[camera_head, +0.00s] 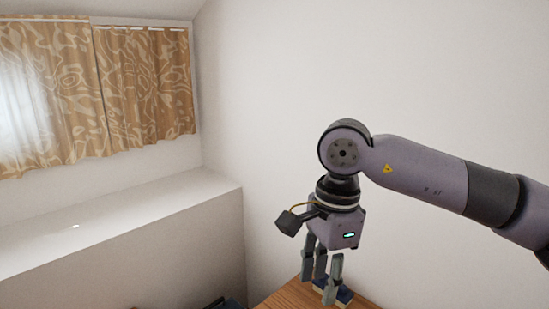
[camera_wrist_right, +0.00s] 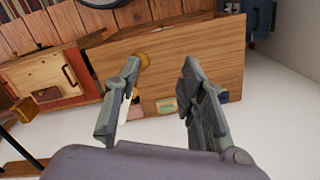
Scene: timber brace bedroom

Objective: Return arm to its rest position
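My right gripper (camera_head: 322,288) points down over a wooden surface (camera_head: 290,292) at the bottom of the head view. Its arm comes in from the right edge. In the right wrist view the fingers of this gripper (camera_wrist_right: 160,70) are spread apart with nothing held between them. The wooden surface (camera_wrist_right: 205,60) shows beyond and between them. In the head view the fingertips partly overlap a small blue item (camera_head: 345,296); I cannot tell whether they touch it. My left arm and left gripper are not in view.
A small green and orange item (camera_wrist_right: 167,105) and a yellowish round item (camera_wrist_right: 143,60) lie on the wooden surface. A cabinet-like wooden piece (camera_wrist_right: 45,75) stands to the left. A white wall (camera_head: 390,80) rises behind the arm. A white ledge (camera_head: 110,220) and patterned curtains (camera_head: 145,85) are at left.

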